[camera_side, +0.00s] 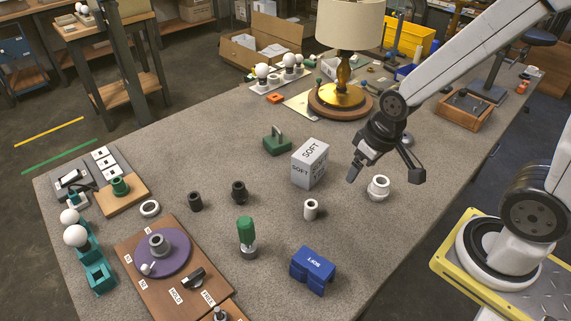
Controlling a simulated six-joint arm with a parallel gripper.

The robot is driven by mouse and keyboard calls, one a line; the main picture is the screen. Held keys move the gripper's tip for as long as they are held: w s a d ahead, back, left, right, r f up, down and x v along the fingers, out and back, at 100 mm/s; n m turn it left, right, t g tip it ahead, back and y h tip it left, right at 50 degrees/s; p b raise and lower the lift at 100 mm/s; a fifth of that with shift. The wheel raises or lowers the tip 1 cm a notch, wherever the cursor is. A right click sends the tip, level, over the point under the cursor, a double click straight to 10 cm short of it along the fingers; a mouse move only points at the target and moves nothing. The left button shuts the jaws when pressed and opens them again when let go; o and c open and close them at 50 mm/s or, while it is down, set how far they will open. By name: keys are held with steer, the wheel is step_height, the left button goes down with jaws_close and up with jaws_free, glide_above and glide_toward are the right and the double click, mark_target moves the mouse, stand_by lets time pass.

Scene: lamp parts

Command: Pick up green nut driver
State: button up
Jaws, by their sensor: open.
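The green nut driver (246,235) stands upright on the grey table, its green handle on top and a metallic lower part below. It is near the front middle, to the right of the wooden board with the purple disc. My gripper (383,177) is open and empty, above the table to the right of and farther back than the nut driver. Its fingers point down, apart from the nut driver, near the grey SOFT block and a white ring-shaped part.
The grey SOFT block (309,163), a small white cylinder (311,209) and a blue block (313,270) stand around the middle. The white ring-shaped part (378,188) is under my gripper. Two dark cylinders (239,191) stand behind the nut driver. A wooden board (132,275) lies left.

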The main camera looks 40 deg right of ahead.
steer(key=m+g+y, duration=0.5)
steer(key=m+y, duration=0.8)
steer(key=m, duration=0.3)
glide_toward(240, 233)
steer(key=s+a+f, duration=0.1)
steer(key=s, duration=0.1)
steer(key=shift+w+a+f+m+t, duration=0.1)
steer(key=shift+w+a+m+t, duration=0.25)
steer(key=shift+w, duration=0.25)
steer(key=shift+x, duration=1.3)
steer(key=shift+x, duration=2.6)
steer(key=shift+w, duration=0.1)
